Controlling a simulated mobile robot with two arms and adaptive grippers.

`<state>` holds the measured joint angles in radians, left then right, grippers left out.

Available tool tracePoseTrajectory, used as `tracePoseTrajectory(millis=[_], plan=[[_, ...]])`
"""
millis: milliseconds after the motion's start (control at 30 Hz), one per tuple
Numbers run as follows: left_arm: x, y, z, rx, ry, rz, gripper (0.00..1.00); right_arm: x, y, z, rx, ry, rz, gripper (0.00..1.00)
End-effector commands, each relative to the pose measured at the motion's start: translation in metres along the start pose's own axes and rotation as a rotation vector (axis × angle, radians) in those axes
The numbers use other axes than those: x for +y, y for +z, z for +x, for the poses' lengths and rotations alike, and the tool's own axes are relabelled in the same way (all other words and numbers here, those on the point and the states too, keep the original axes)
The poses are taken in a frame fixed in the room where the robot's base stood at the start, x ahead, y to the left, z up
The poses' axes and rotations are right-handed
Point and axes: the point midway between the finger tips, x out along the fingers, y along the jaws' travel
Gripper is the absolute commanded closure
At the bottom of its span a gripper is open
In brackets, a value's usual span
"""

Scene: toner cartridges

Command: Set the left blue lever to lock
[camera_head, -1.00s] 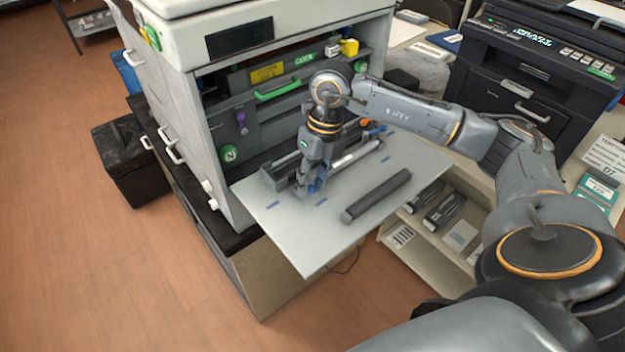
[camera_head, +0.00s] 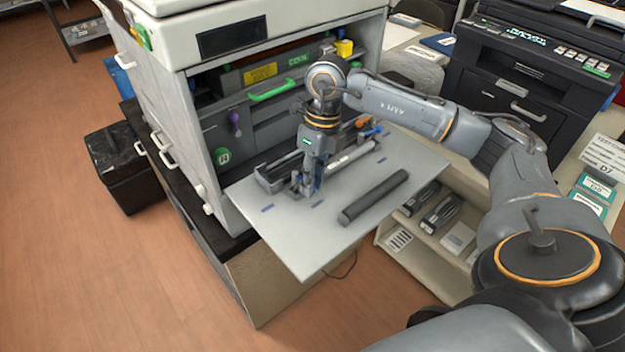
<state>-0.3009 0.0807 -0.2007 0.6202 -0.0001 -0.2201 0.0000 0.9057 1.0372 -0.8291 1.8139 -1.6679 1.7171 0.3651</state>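A dark grey toner unit (camera_head: 265,175) lies on the light grey open tray (camera_head: 285,235) in front of the copier. My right gripper (camera_head: 303,188) points down at the unit's near-left end. A small bit of blue (camera_head: 296,178), possibly the left lever, shows by its fingers; its position is mostly hidden. The fingers are too small and dark to tell whether they are open or touching it. Another blue lever (camera_head: 374,131) shows beside an orange part at the unit's far right end. My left gripper is out of view.
A dark grey cylinder (camera_head: 373,197) lies on the tray right of the gripper. The copier's open bay has a green handle (camera_head: 272,91) and a purple knob (camera_head: 234,122). A shelf with cartridges (camera_head: 440,212) stands below right. The tray's front is clear.

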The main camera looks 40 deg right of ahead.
Motion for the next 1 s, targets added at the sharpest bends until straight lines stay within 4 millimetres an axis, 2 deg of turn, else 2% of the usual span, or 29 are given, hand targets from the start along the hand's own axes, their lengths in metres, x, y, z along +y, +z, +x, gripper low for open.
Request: tracePoseTrajectory(millis=[33, 67, 100, 367, 467, 567, 800, 1000], plan=[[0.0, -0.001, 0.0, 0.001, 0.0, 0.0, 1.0, 0.0, 0.0, 0.0, 0.0, -0.001, 0.001, 0.65], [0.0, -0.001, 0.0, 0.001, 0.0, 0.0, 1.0, 0.0, 0.0, 0.0, 0.0, -0.001, 0.001, 0.59], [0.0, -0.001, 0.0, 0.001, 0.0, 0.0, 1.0, 0.0, 0.0, 0.0, 0.0, -0.001, 0.001, 0.58], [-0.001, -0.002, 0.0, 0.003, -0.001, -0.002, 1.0, 0.0, 0.0, -0.001, 0.0, 0.0, 0.002, 0.58], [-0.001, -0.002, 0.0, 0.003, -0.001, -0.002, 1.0, 0.0, 0.001, -0.007, -0.003, -0.001, 0.002, 0.58], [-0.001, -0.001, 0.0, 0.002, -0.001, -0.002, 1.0, 0.0, 0.001, -0.02, -0.004, -0.001, 0.002, 0.58], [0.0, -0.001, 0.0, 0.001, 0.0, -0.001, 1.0, 0.0, 0.001, -0.072, -0.005, -0.001, 0.003, 0.58], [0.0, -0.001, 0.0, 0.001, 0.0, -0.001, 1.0, 0.0, 0.001, -0.106, -0.004, 0.0, 0.002, 0.58]])
